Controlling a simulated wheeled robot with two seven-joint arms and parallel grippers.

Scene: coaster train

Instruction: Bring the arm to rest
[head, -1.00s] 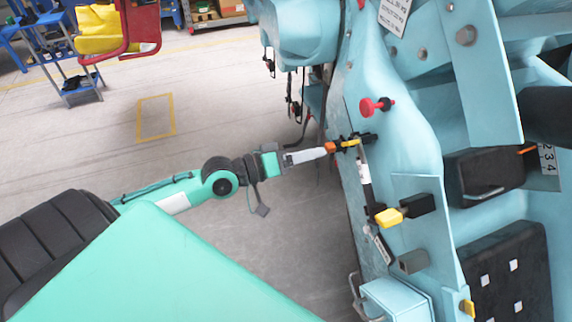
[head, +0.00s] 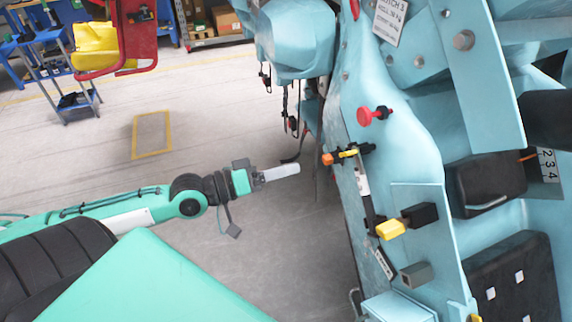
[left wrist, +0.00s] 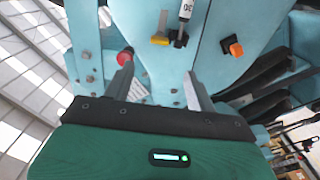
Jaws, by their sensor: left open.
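My left gripper (head: 280,174) is in the middle of the head view, its arm coming in from the left. It is empty and stands clear of the light-blue train (head: 395,120) to its right, with a gap of floor between. In the left wrist view its two fingers (left wrist: 160,92) are spread apart with the train beyond them. An orange-tipped lever (head: 345,156) on the train is nearest to the gripper. My right gripper is not in view.
A red knob (head: 375,115) and a yellow-ended black lever (head: 392,229) stick out from the train. A red and yellow seat (head: 105,50) and a blue rack (head: 65,75) stand at the upper left. The grey floor (head: 215,110) around my left arm is clear.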

